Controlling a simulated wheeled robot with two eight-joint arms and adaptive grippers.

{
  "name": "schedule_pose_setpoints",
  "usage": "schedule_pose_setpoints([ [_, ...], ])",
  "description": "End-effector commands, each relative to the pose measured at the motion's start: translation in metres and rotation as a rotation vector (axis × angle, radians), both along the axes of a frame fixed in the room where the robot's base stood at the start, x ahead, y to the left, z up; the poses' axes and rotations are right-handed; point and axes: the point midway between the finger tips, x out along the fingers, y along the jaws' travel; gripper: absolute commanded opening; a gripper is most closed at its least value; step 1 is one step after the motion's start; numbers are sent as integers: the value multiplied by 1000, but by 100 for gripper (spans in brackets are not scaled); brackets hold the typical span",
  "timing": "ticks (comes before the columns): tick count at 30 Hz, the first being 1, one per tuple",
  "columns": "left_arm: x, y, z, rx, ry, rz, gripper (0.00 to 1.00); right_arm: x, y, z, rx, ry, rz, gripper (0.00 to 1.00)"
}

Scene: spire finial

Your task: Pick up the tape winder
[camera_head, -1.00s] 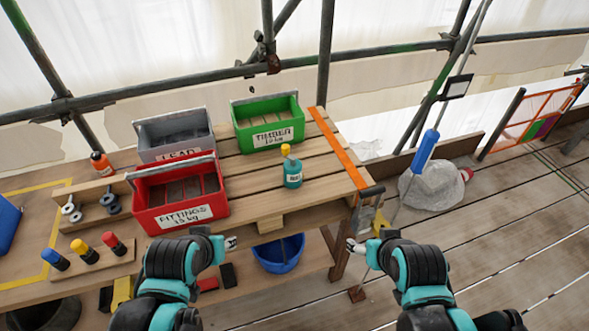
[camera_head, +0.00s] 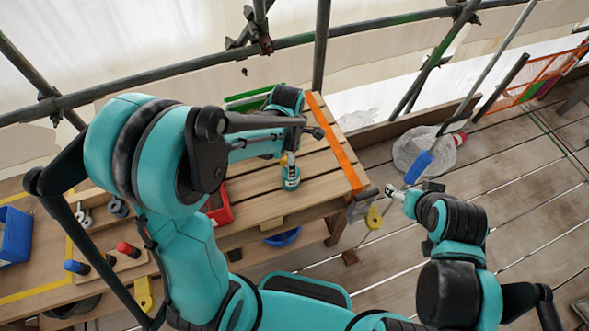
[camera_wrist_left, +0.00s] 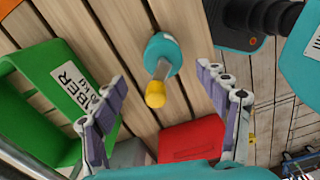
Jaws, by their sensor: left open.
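No object is clearly marked as the tape winder. A teal cylinder with a white label and a yellow top (camera_head: 291,178) stands on the slatted bench and may be it. It also shows in the left wrist view (camera_wrist_left: 162,55), with its yellow top (camera_wrist_left: 155,95) between the finger pads. My left gripper (camera_wrist_left: 165,84) is open above it, pads apart on both sides; I cannot tell if they touch.
A green bin (camera_wrist_left: 42,100) and a red bin (camera_head: 220,206) stand on the bench near the cylinder. An orange strip (camera_head: 335,145) marks the bench's right end. A yellow piece (camera_head: 373,218) hangs there, near a blue-handled rod (camera_head: 418,167). The slats right of the cylinder are clear.

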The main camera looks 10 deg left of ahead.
Motion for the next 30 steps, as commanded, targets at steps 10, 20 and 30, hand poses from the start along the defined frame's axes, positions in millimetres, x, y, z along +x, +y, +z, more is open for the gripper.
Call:
schedule_pose_setpoints([
  [10,0,-2,-37,1,10,35,74,0,0,-9,0,0,0,71],
  [20,-2,-4,-80,0,9,35,74,0,0,-20,0,0,0,71],
  [30,-2,-4,-81,0,9,34,53,0,0,-19,0,0,0,71],
])
